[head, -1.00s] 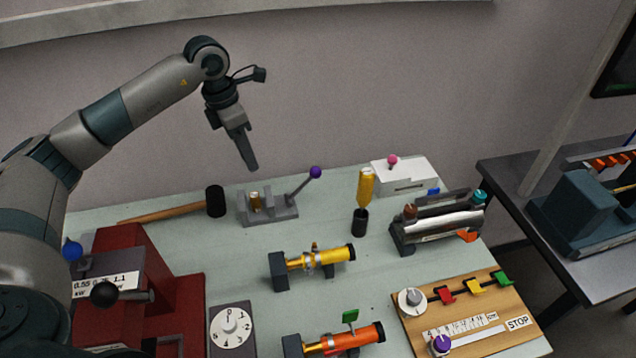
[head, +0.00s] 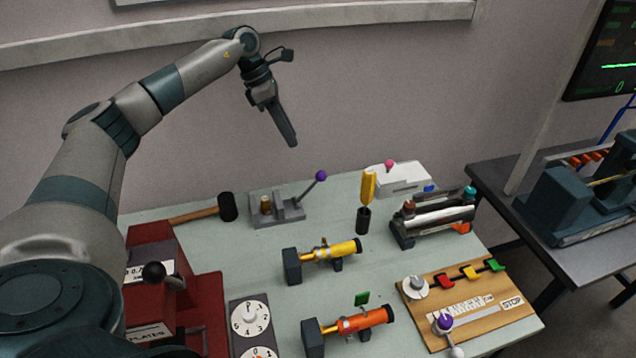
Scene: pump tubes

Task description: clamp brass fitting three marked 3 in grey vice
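The grey vice (head: 290,214) stands near the back of the table, its lever with a purple knob leaning up to the right. A small brass fitting (head: 266,204) stands upright at the vice's left part, between its grey blocks. I cannot read a number on it, nor tell whether the jaws press on it. My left gripper (head: 291,142) hangs in the air above and behind the vice, apart from it, fingers pointing down to the right. The fingers overlap in one dark strip, so their gap is hidden; nothing shows at their tips. My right gripper is out of view.
A mallet (head: 226,207) lies left of the vice. A yellow-handled tool in a black holder (head: 363,220) stands to its right. Yellow (head: 337,251) and orange (head: 366,319) tubes are in front. A red machine (head: 212,300) is front left, a wooden control board (head: 470,312) front right.

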